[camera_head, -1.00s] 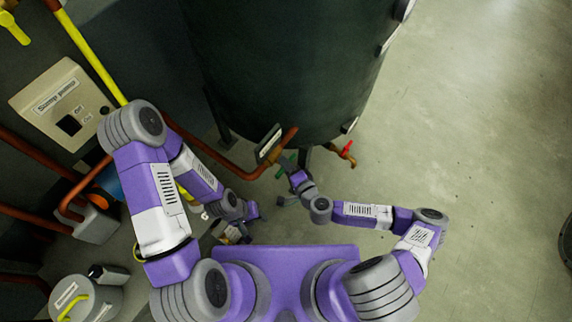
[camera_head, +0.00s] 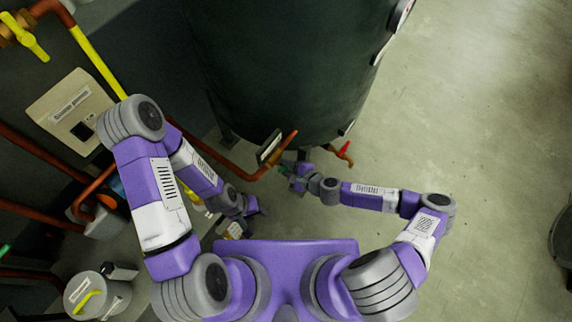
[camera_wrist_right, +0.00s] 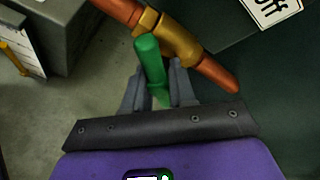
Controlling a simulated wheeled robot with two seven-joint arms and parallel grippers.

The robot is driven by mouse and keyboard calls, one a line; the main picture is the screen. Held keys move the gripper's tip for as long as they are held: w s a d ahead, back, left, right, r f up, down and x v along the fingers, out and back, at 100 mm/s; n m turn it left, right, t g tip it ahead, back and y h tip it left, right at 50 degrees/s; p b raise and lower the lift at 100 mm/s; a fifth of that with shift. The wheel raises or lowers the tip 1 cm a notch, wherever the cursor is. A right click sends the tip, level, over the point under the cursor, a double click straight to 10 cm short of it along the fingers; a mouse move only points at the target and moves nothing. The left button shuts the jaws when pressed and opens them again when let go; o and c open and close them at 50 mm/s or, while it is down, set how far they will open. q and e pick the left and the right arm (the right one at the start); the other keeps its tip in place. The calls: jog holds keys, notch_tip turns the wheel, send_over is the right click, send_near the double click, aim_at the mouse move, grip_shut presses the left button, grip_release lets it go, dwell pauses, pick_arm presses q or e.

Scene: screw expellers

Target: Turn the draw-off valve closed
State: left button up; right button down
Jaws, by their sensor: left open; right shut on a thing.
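The draw-off valve has a brass body (camera_wrist_right: 172,38) on a copper pipe and a long green handle (camera_wrist_right: 150,60), with a sign ending in "off" (camera_wrist_right: 272,8) beside it. My right gripper (camera_wrist_right: 158,88) is shut on the green handle, with one finger on each side of it. In the head view the right gripper (camera_head: 296,176) is at the valve, low in front of the dark tank (camera_head: 290,70), and mostly covers the handle. My left gripper (camera_head: 256,208) is open and empty, lower and to the left, apart from the valve.
A red-handled valve (camera_head: 343,152) sits just right of the right gripper. Copper pipes (camera_head: 235,168) run along the left, with a beige pump box (camera_head: 72,112) and a yellow-handled valve (camera_head: 32,42). A grey canister (camera_head: 92,296) stands lower left. The floor at right is mostly clear.

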jog(key=m+g+y+p, duration=0.1)
jog(key=m+g, duration=0.1)
jog(key=m, duration=0.1)
jog(key=shift+s+f, duration=0.1)
jog(key=shift+m+g+y, duration=0.9)
jog(key=shift+m+y, duration=0.1)
jog(key=shift+m, duration=0.2)
jog(key=c, duration=1)
grip_release()
jog(key=shift+c, duration=0.2)
